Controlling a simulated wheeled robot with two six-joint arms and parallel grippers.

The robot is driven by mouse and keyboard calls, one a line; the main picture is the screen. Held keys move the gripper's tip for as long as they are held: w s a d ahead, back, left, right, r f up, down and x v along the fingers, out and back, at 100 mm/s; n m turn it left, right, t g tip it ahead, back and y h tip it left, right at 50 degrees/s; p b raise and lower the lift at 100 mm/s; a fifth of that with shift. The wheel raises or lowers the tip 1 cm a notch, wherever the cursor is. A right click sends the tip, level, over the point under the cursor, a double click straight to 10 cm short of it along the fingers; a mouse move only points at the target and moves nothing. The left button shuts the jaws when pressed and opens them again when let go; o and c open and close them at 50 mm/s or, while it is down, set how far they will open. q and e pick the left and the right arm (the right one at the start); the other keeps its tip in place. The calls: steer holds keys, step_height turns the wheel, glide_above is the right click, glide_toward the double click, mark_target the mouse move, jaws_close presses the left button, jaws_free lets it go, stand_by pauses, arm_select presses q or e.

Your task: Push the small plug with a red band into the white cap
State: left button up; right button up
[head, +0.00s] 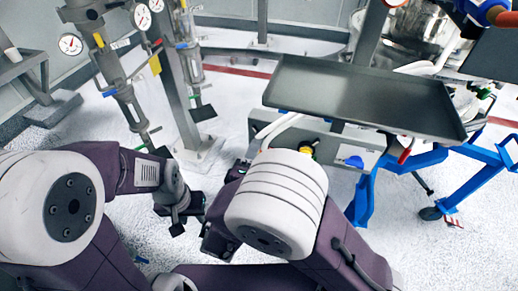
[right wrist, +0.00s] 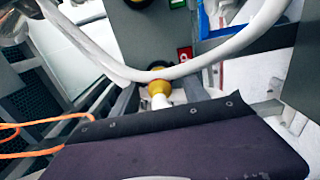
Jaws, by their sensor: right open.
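In the head view a small white piece with a red part (head: 406,150) hangs below the front edge of the grey tray; it is too small to tell whether it is the plug with the red band. I cannot make out the white cap for certain. My left gripper (head: 179,212) is low at the left centre, over the floor, away from the tray; its fingers are too dark and small to judge. My right gripper is open, largely hidden by its own white and purple arm. In the right wrist view a white and yellow fitting (right wrist: 160,90) shows beyond my purple part.
A white hose (right wrist: 150,75) curves across the right wrist view. The grey tray (head: 365,95) stands above a grey panel with a yellow-black knob (head: 307,150). A blue frame (head: 390,180) stands at right. Pipes with gauges (head: 69,44) rise at left. The white floor between is largely clear.

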steer(key=shift+b, duration=0.5)
stand_by(0.9)
jaws_close()
steer(key=shift+s+a, duration=0.1)
steer(key=shift+s+a, duration=0.15)
steer(key=shift+s, duration=0.5)
steer(key=shift+b+v, duration=0.5)
steer(key=shift+v, duration=1.7)
